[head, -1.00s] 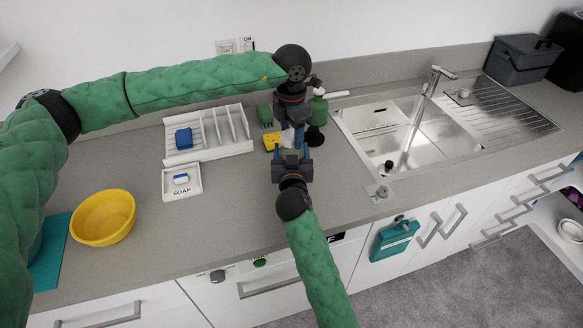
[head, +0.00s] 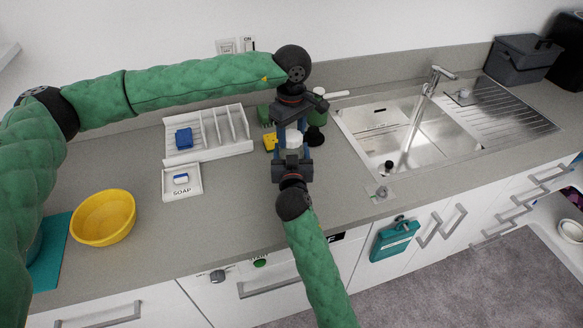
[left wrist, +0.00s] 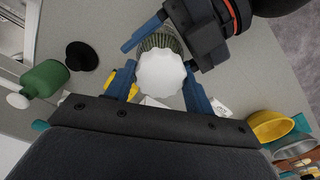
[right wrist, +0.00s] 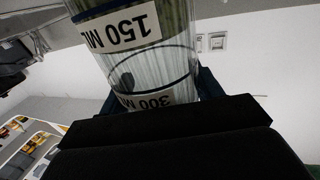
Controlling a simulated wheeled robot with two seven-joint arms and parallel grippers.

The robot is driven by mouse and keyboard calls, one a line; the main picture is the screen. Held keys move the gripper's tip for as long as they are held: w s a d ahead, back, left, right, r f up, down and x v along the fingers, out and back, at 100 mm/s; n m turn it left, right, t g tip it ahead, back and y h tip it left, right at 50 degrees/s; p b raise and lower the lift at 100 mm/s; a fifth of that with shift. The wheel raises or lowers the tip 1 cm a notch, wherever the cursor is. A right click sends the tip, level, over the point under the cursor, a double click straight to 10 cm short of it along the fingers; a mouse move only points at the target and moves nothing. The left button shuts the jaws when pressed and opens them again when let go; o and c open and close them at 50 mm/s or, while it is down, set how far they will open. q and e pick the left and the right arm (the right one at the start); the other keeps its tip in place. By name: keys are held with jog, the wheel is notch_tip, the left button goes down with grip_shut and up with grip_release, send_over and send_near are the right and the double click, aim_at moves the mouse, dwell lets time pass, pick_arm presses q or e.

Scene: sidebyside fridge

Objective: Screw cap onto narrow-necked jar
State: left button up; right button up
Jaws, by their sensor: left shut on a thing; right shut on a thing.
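The white scalloped cap (left wrist: 162,73) sits between the two blue fingers of my left gripper (left wrist: 159,78), which is shut on it. In the head view the cap (head: 293,139) shows just above my right gripper (head: 291,158). The clear jar (right wrist: 150,65), with 150 ML and 300 ML labels, fills much of the right wrist view. My right gripper is shut on the jar. In the left wrist view the cap covers the jar's mouth, and ribbed jar wall shows behind it. I cannot tell whether the cap touches the neck or how far it is turned.
A green bottle (head: 317,112), a black round thing (head: 314,137) and a yellow sponge (head: 270,143) stand close behind the grippers. A white rack (head: 222,148) and soap tray (head: 181,184) are left, the sink (head: 400,140) right.

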pick_arm(q)
jog(key=o, duration=1.1)
jog(key=shift+o, duration=0.2)
notch_tip(320, 180, up, 12)
pick_arm(e)
jog(key=o, duration=2)
jog(key=shift+c, duration=0.2)
pick_arm(q)
jog(key=shift+w, duration=0.1)
